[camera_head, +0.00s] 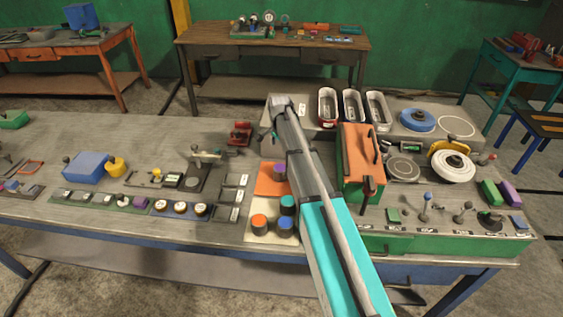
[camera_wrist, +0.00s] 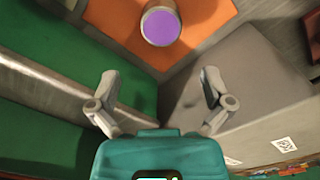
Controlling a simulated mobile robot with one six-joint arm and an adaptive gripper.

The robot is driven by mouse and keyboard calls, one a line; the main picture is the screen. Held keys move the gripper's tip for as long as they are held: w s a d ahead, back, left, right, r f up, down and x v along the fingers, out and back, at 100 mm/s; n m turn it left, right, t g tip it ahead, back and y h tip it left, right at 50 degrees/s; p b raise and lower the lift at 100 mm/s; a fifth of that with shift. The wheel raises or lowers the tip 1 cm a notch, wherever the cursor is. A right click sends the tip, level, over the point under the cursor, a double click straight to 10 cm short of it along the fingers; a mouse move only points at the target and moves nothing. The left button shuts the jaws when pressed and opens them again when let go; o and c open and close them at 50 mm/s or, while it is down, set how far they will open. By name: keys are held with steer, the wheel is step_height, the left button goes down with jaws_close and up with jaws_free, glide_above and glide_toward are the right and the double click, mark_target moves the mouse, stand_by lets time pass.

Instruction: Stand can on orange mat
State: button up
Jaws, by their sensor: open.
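The orange mat (camera_head: 265,188) lies on the bench left of my arm, and its right part is hidden by the arm. A can with a purple top (camera_head: 279,170) stands upright on it. In the wrist view the purple-topped can (camera_wrist: 161,27) is on the orange mat (camera_wrist: 112,17) at the top, cut off by the frame's top edge. My gripper (camera_wrist: 160,80) is open and empty, apart from the can, which shows beyond the fingertips. In the head view the fingers are not clear behind my arm.
An orange-topped can (camera_head: 259,221), a teal-topped can (camera_head: 288,203) and a blue-topped can (camera_head: 285,224) stand on a cream mat (camera_head: 259,236) in front of the orange mat. An orange-topped box (camera_head: 357,153) stands right of my arm. A small red device (camera_head: 240,134) stands behind the mat.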

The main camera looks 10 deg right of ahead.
steer(key=s+a+n, duration=0.1)
steer(key=s+n, duration=1.1)
steer(key=s, duration=1.7)
steer(key=shift+s+n, duration=0.3)
steer(key=shift+a, duration=0.1)
